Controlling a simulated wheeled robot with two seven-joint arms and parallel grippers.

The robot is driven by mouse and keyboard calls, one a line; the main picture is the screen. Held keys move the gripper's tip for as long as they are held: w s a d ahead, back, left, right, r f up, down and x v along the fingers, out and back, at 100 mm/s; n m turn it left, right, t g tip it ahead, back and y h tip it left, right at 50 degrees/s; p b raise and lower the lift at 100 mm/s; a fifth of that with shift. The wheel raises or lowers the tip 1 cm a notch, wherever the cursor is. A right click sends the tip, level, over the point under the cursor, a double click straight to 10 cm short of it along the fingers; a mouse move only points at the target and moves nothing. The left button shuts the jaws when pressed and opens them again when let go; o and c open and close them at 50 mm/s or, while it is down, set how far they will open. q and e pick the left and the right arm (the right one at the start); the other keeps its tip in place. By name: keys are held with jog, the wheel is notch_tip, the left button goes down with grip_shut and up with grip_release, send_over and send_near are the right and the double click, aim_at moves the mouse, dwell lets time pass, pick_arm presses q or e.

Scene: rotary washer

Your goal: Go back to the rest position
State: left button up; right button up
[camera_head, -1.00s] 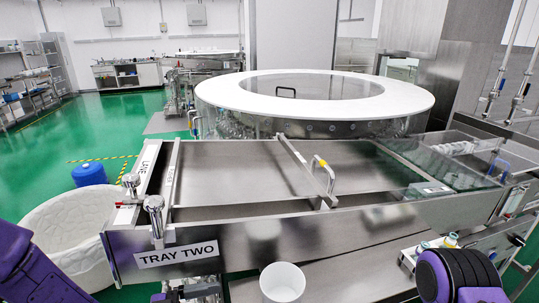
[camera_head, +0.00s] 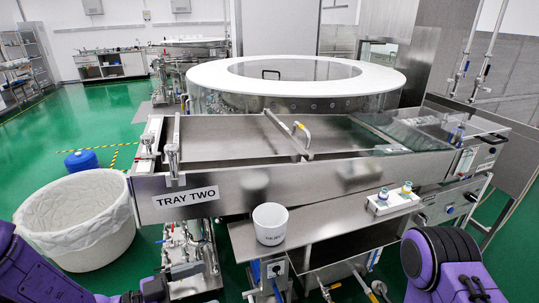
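My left arm (camera_head: 40,272) comes in at the bottom left corner, beside the lined bin. A dark part at its far end is cut by the bottom edge; I cannot make out fingers there. My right arm (camera_head: 440,262), with a purple and black joint, stands at the bottom right in front of the machine. Its gripper is out of view. Both visible arm parts appear apart from the steel trough (camera_head: 230,180) labelled TRAY TWO.
A white cup (camera_head: 270,223) stands on a steel shelf (camera_head: 325,225). A lined white bin (camera_head: 80,220) and a blue container (camera_head: 81,162) stand at left. The round washer with a white rim (camera_head: 215,75) is behind. Green floor (camera_head: 70,115) is open at the back left.

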pick_arm(q)
jog(key=w+a+f+n+t+y, duration=0.5)
jog(key=a+f+n+y, duration=0.1)
jog(key=f+n+y, duration=0.3)
jog(key=s+a+f+n+g+y+b, duration=0.2)
jog(key=s+a+f+n+g+y, duration=0.25)
jog(key=f, duration=0.55)
jog(key=s+a+f+n+g+y, duration=0.2)
jog(key=s+f, duration=0.4)
jog(key=s, duration=0.3)
jog(key=s+a+f+n+g+y+b, duration=0.1)
jog(key=s+a+f+n+g+y, duration=0.2)
jog(key=s+f, duration=0.4)
jog(key=shift+s, duration=1.25)
jog(key=shift+a, duration=0.1)
